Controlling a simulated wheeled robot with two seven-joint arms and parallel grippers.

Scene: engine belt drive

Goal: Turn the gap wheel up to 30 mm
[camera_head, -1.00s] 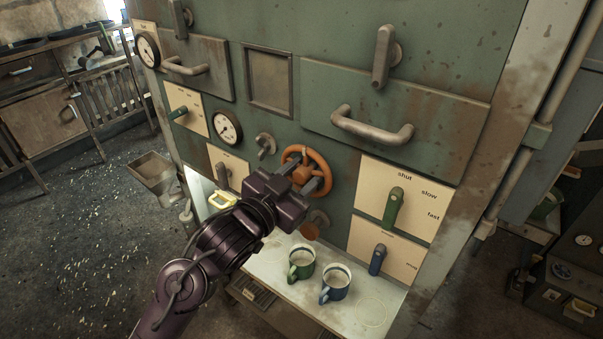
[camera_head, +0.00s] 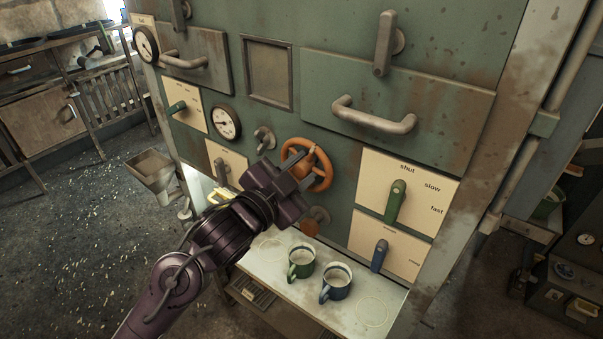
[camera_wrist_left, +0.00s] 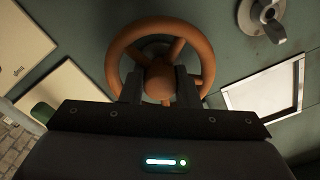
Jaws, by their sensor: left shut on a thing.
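The orange handwheel (camera_head: 324,181) is on the front of the green machine. My left gripper (camera_head: 303,168) reaches it from the lower left, its body hiding the wheel's lower left part. In the left wrist view the wheel (camera_wrist_left: 119,49) fills the top middle, and the left gripper's two fingers (camera_wrist_left: 160,90) are on either side of its round hub (camera_wrist_left: 160,76), shut on it. A round white dial (camera_head: 225,123) is on the panel to the left of the wheel; its marks are too small to read. My right gripper is not in view.
A grey knob (camera_head: 264,137) is left above the wheel. A green lever (camera_head: 395,201) and a blue lever (camera_head: 379,255) are to its right. A green mug (camera_head: 301,262) and a blue mug (camera_head: 336,282) stand on the pale shelf (camera_head: 373,312) below.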

